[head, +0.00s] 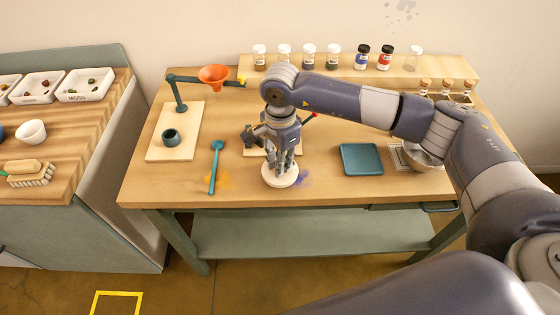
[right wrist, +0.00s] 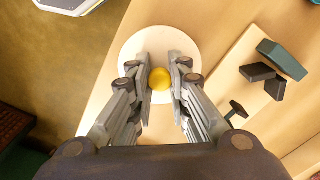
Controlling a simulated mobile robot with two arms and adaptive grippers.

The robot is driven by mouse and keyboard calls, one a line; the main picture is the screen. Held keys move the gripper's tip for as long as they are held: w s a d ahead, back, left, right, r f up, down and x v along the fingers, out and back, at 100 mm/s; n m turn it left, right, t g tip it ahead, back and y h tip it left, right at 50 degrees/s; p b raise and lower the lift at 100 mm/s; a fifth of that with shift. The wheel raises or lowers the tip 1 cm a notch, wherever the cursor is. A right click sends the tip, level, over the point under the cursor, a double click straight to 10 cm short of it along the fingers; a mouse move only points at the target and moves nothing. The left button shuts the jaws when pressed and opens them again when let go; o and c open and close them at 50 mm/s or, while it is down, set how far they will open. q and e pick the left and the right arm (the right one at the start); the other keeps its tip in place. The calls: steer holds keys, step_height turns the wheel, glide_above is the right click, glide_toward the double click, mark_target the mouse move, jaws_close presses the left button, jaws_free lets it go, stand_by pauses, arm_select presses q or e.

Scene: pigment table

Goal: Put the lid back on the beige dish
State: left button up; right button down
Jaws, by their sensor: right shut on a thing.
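My right gripper (head: 283,167) points down over the front middle of the wooden table. In the right wrist view its fingers (right wrist: 160,77) are closed on the yellow knob (right wrist: 159,79) of a round cream lid (right wrist: 158,40). In the head view a pale round shape (head: 280,183) shows under the fingers near the table's front edge. The lid hides what lies beneath it, so I cannot tell the beige dish apart from it or whether the lid touches it. My left gripper is not in view.
A teal spoon (head: 215,165) lies left of the gripper, beside orange powder; purple powder (head: 305,178) is just right. A teal tray (head: 361,159) and a metal bowl (head: 420,158) stand further right. A stand with an orange funnel (head: 213,75) is back left. Jars line the back shelf.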

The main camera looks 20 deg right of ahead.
stand_by(0.3)
steer(key=c, duration=1.4)
jaws_free()
steer(key=shift+c, duration=0.2)
steer(key=o, duration=0.5)
steer(key=shift+r, duration=0.1)
steer(key=shift+r+p, duration=1.35)
steer(key=shift+r, duration=2.1)
